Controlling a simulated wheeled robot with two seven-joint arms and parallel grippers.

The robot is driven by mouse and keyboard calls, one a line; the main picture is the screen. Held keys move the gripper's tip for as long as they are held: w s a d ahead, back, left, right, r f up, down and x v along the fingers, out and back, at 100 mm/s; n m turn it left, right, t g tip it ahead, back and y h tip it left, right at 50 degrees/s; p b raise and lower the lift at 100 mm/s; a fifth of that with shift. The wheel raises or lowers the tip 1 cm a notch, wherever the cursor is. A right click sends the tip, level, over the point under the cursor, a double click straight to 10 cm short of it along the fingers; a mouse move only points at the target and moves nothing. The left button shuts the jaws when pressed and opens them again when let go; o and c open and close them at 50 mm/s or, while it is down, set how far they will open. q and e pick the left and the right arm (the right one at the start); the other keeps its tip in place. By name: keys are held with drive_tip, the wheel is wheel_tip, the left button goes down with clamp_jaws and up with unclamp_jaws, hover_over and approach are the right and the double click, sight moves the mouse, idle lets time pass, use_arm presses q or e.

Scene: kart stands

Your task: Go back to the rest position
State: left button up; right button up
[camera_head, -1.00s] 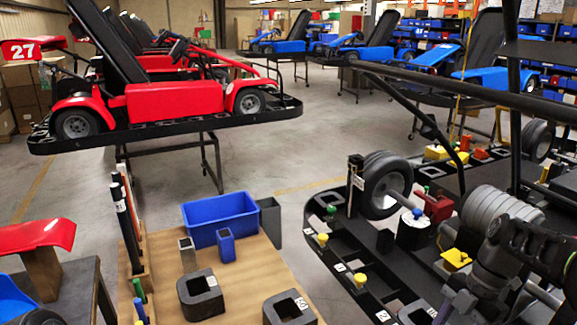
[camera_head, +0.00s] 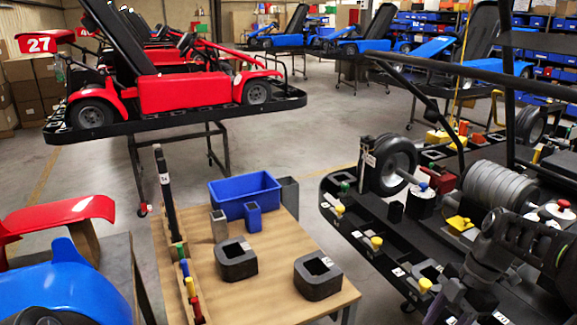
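My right arm comes in at the lower right in the head view. Its dark gripper (camera_head: 458,299) is low beside the kart stand, partly cut off and hard to make out against the dark parts. I cannot tell whether it is open or shut, and no held thing shows clearly. My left arm and gripper are not in view.
A black kart frame on a stand (camera_head: 345,222) with a wheel (camera_head: 392,166) fills the right side, near my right arm. A wooden table (camera_head: 270,268) holds a blue bin (camera_head: 243,192) and dark blocks (camera_head: 318,276). Blue bodywork (camera_head: 65,285) lies lower left. Concrete floor is clear between the stands.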

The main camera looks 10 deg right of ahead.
drive_tip(key=w+f+m+t+h, duration=0.2)
drive_tip(key=w+f+m+t, duration=0.1)
drive_tip(key=w+f+m, duration=0.6)
drive_tip(key=s+a+f+m+t, duration=0.1)
drive_tip(key=s+a+f+m, duration=0.1)
drive_tip(key=a+f+m, duration=0.9)
drive_tip(key=s+a+f+g+y, duration=0.1)
drive_tip(key=s+a+f, duration=0.5)
drive_tip(key=s+a, duration=0.4)
drive_tip(key=s+a+f+g+y, duration=0.1)
drive_tip(key=s+a+f+g, duration=0.1)
drive_tip(key=s+a+f, duration=0.5)
drive_tip(key=s+a, duration=0.3)
drive_tip(key=a, duration=0.1)
drive_tip(key=shift+s+f, duration=0.15)
drive_tip(key=shift+s, duration=0.15)
drive_tip(key=shift+d, duration=0.15)
